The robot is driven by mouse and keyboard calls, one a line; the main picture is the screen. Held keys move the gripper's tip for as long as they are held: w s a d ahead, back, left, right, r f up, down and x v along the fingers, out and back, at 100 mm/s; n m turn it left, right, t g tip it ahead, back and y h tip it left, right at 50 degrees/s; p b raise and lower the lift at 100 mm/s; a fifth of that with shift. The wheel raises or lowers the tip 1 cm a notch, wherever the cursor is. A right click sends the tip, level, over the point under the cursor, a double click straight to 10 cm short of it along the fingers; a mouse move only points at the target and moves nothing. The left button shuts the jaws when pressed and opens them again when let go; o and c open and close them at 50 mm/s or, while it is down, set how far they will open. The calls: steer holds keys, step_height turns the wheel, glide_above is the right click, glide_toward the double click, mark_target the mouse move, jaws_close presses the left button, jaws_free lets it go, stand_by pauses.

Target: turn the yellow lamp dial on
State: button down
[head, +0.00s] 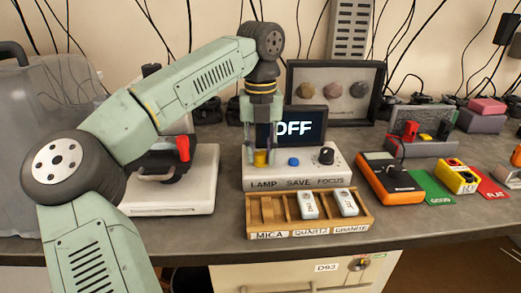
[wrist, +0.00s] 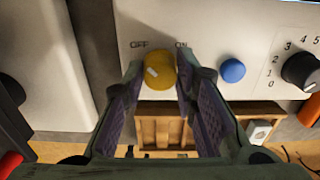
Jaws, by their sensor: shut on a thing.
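The yellow lamp dial (head: 261,158) sits at the left of the panel of a white control box (head: 290,171), above the word LAMP. In the wrist view the dial (wrist: 160,77) has a white mark on its left part, on the side of the printed OFF; ON is printed to the right. My gripper (head: 261,152) points down over the box, with one finger on each side of the dial, shut on it. The fingers also show in the wrist view (wrist: 158,68). The screen (head: 292,127) behind reads OFF.
A blue button (head: 293,162) and a black focus knob (head: 326,156) stand right of the dial. A wooden tray (head: 258,230) with two labelled slides lies in front. A microscope base (head: 180,200) stands left; an orange meter (head: 388,180) lies right.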

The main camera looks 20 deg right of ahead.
steer(key=shift+r+m, duration=0.1)
steer(key=shift+m, duration=0.2)
steer(key=m+p, duration=0.2)
steer(key=shift+m, duration=0.4)
steer(key=m+p, duration=0.2)
steer(key=m, duration=0.3)
steer(key=m+p, duration=0.1)
steer(key=m, duration=0.4)
steer(key=shift+p, duration=0.35)
steer(key=shift+m+p, duration=0.45)
steer(key=shift+m, duration=1.85)
steer(key=c, duration=1.3)
jaws_free()
